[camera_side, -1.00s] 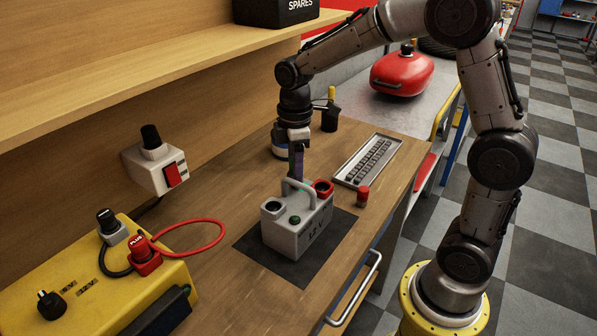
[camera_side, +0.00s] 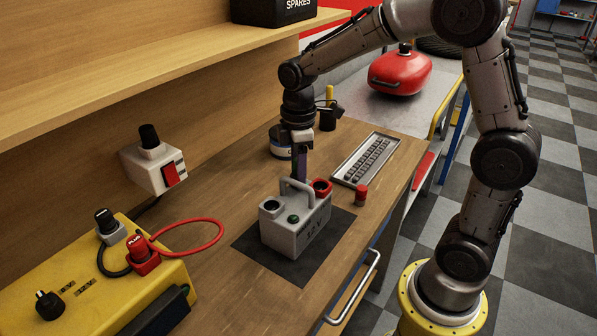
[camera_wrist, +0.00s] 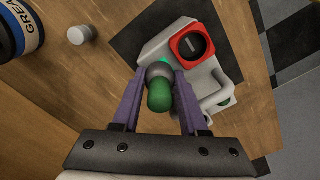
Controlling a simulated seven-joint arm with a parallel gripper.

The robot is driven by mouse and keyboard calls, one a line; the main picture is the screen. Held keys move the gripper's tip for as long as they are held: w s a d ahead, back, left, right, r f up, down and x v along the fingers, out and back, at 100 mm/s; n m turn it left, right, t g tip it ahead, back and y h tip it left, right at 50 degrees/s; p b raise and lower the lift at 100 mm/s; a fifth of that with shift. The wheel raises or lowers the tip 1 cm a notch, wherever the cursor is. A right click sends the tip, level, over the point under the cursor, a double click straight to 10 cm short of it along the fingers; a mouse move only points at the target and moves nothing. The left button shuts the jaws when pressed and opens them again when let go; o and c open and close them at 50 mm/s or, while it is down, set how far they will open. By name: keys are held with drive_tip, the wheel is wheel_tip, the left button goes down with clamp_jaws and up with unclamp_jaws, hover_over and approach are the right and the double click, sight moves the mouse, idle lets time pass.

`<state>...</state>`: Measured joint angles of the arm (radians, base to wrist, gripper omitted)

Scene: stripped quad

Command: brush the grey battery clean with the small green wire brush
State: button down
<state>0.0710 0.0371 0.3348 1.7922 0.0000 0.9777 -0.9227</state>
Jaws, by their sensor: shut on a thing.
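The grey battery (camera_side: 296,228) stands upright on a black mat (camera_side: 260,262), with a carrying handle, a red-ringed terminal (camera_side: 322,187) and dark lettering. My gripper (camera_side: 299,178) points down behind the battery's handle, close to its far side. In the wrist view my gripper (camera_wrist: 158,72) has its purple fingers shut on the small green wire brush (camera_wrist: 159,95). The brush's rounded green end faces the camera, and its far end is mostly hidden. It is beside the red terminal (camera_wrist: 192,45) over the battery's edge; I cannot tell whether it touches.
A parts tray (camera_side: 366,160) and a red cap (camera_side: 361,195) lie right of the battery. A grease can (camera_wrist: 18,32) and a small white cap (camera_wrist: 80,35) are nearby. A yellow box (camera_side: 75,290) with a red cable is front left. A shelf (camera_side: 180,70) overhangs the bench.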

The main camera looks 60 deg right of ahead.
drive_tip(key=shift+w, duration=0.65)
drive_tip(key=shift+s, duration=0.1)
drive_tip(key=shift+s+f, duration=0.1)
drive_tip(key=shift+s, duration=0.55)
drive_tip(key=shift+w, duration=0.7)
drive_tip(key=shift+s+r, duration=0.2)
drive_tip(key=shift+s, duration=0.5)
